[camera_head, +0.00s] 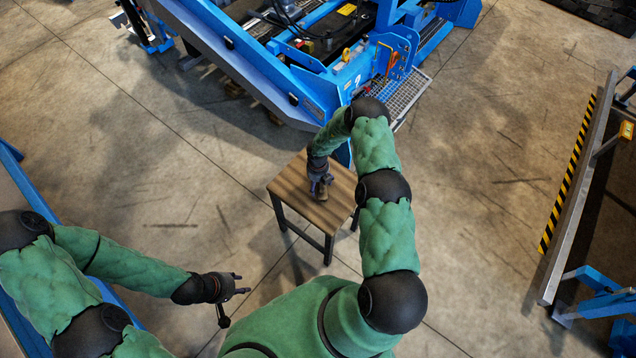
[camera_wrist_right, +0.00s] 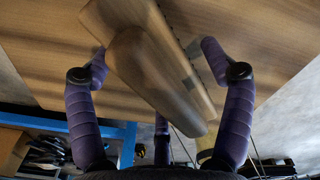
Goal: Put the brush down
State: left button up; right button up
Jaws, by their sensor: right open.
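The brush (camera_wrist_right: 155,80) has a wooden handle and body with a row of dark bristles along one side. It is on or just over the top of a small wooden table (camera_head: 290,182); contact cannot be told for sure. My right gripper (camera_wrist_right: 155,60) is open, with one purple finger on each side of the brush and gaps between. In the head view my right gripper (camera_head: 321,184) is over the tabletop and hides most of the brush. My left gripper (camera_head: 237,297) is open and empty, in the air left of the table.
A blue machine (camera_head: 300,85) with a metal grating stands just behind the table. A grey rail with a yellow-black stripe (camera_head: 567,175) runs along the right. A blue-edged structure (camera_head: 30,200) is at the left. The concrete floor around the table is mostly clear.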

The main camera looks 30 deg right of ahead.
notch_tip(320, 180, up, 12)
jog(key=p, duration=0.4)
pick_arm(q)
notch_tip(320, 180, up, 4)
jog(key=shift+r, duration=0.15)
pick_arm(e)
jog(key=s+a+r+m+y, duration=0.2)
jog(key=s+a+m, duration=0.9)
jog(key=m, duration=0.6)
jog(key=s+a+r+m+y, duration=0.2)
jog(key=s+a+m, duration=0.9)
jog(key=s+m, duration=0.3)
jog(key=m, duration=0.3)
jog(key=shift+r, duration=0.2)
pick_arm(q)
jog(key=shift+o, duration=0.3)
